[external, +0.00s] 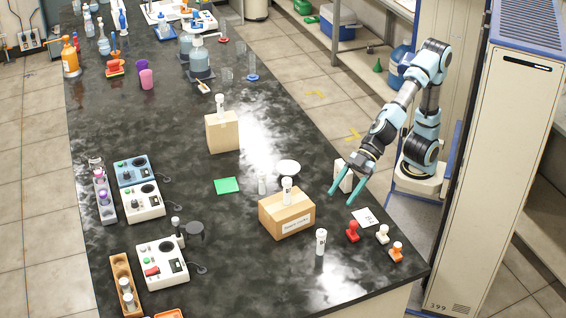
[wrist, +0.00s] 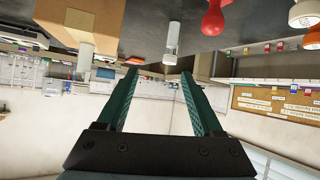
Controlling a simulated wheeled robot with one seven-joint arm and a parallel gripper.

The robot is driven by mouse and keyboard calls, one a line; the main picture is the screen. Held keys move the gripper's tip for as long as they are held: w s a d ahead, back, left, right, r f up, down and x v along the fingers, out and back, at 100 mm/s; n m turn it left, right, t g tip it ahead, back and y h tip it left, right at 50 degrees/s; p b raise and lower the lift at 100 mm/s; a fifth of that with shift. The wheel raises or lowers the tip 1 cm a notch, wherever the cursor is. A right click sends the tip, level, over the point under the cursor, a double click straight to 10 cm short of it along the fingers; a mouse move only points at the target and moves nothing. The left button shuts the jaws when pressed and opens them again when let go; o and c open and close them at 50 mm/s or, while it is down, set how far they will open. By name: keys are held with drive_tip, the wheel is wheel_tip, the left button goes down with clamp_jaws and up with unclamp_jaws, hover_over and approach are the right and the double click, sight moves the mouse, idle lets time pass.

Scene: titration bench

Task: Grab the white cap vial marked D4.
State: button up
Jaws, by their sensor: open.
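A white-capped vial (external: 321,240) stands upright on the black bench at the front, with a dark mark on its side too small to read. A white-capped vial, apparently this one, also shows in the wrist view (wrist: 171,42), ahead of the fingers and hanging down in the inverted picture. Other white-capped vials stand on the front cardboard box (external: 287,192), beside that box (external: 262,184) and on the rear box (external: 220,104). I cannot tell by lettering which is D4. My gripper (external: 346,198) is open and empty above the bench's right edge, apart from every vial.
The front cardboard box (external: 287,218) stands left of the front vial. Red (external: 352,233), white (external: 382,236) and orange (external: 396,252) items stand to its right, near a white card (external: 366,217). A white dish (external: 288,167) lies behind the box. The bench's front middle is clear.

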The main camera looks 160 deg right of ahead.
drive_tip(key=w+t+b, duration=0.1)
drive_tip(key=w+b, duration=0.1)
drive_tip(key=b, duration=0.1)
drive_tip(key=t+y+b, duration=0.1)
drive_tip(key=b, duration=0.1)
approach(321, 241)
drive_tip(key=shift+s+d+f+n, duration=0.2)
drive_tip(key=shift+s+f, duration=0.1)
drive_tip(key=shift+s, duration=0.25)
drive_tip(key=shift+s+d+f+n, duration=0.15)
drive_tip(key=shift+s+f+n, duration=0.1)
drive_tip(key=shift+s, duration=0.35)
drive_tip(key=shift+w+f, duration=0.15)
drive_tip(key=shift+f, duration=0.05)
drive_tip(key=b+x, duration=0.2)
drive_tip(key=x, duration=0.2)
drive_tip(key=shift+w+f, duration=0.25)
drive_tip(key=shift+w, duration=0.05)
drive_tip(key=shift+r+b+x, duration=0.15)
drive_tip(key=shift+b+x, duration=0.35)
drive_tip(key=shift+x, duration=0.95)
drive_tip(key=shift+r+b+x, duration=0.1)
drive_tip(key=shift+b+x, duration=0.4)
drive_tip(key=shift+x, duration=0.95)
drive_tip(key=shift+w+a, duration=0.15)
clamp_jaws()
